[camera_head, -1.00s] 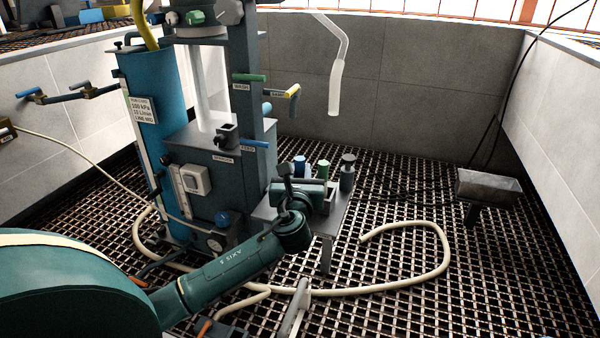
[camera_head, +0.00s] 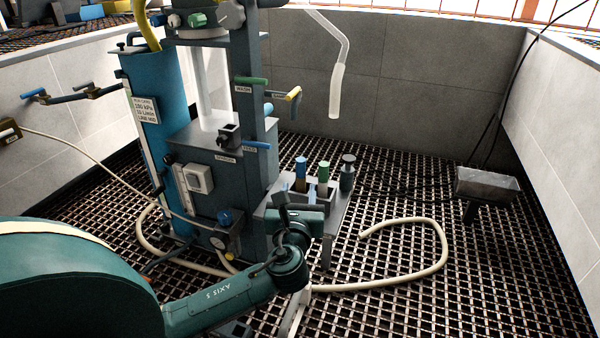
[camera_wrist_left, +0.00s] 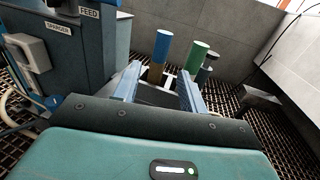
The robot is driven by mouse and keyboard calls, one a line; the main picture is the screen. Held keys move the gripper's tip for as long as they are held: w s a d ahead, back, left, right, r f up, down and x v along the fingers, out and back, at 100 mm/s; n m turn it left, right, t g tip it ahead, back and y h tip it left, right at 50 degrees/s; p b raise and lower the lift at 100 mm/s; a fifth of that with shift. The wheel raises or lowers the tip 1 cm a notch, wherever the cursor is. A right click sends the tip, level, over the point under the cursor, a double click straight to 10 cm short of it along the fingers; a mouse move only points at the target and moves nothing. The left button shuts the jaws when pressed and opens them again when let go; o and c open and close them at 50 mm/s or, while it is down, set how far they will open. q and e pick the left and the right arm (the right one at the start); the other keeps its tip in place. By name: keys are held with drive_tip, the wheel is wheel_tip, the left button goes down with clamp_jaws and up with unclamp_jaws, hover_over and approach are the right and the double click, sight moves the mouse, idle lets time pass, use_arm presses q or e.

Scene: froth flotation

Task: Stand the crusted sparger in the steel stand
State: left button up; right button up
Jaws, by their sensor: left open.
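A sparger with a blue top (camera_head: 301,164) and brownish, crusted-looking lower part stands upright on the small grey shelf beside the machine. It also shows in the left wrist view (camera_wrist_left: 162,46), beyond and between my finger tips. A green-topped sparger (camera_head: 323,170) stands just right of it, also in the wrist view (camera_wrist_left: 196,56). A grey block that looks like the steel stand (camera_head: 312,190) sits around their lower parts; how they sit in it is unclear. My left gripper (camera_head: 287,190) is open at the shelf's near side, its blue fingers (camera_wrist_left: 158,90) apart and empty. My right gripper is out of view.
A dark grey capped bottle (camera_head: 348,172) stands at the shelf's right end. The machine (camera_head: 230,190) with its blue column (camera_head: 150,130) is close on the left. A cream hose (camera_head: 440,250) loops over the grated floor. A metal box (camera_head: 487,186) stands right.

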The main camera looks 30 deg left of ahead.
use_arm(q)
drive_tip(key=s+d+f+n+h, duration=0.3)
drive_tip(key=s+d+n+h, duration=0.15)
drive_tip(key=d, duration=0.35)
drive_tip(key=s+d+f+n+h, duration=0.2)
drive_tip(key=s+d+n+h, duration=0.3)
drive_tip(key=d, duration=0.3)
drive_tip(key=s+d+r+n+t+h, duration=0.2)
drive_tip(key=s+d+r+n+h, duration=0.4)
drive_tip(key=n, duration=0.8)
drive_tip(key=s+r+h, duration=0.2)
drive_tip(key=s+r, duration=0.1)
drive_tip(key=shift+d+r+p, duration=0.15)
drive_tip(key=shift+r+p, duration=0.15)
drive_tip(key=shift+p, duration=0.05)
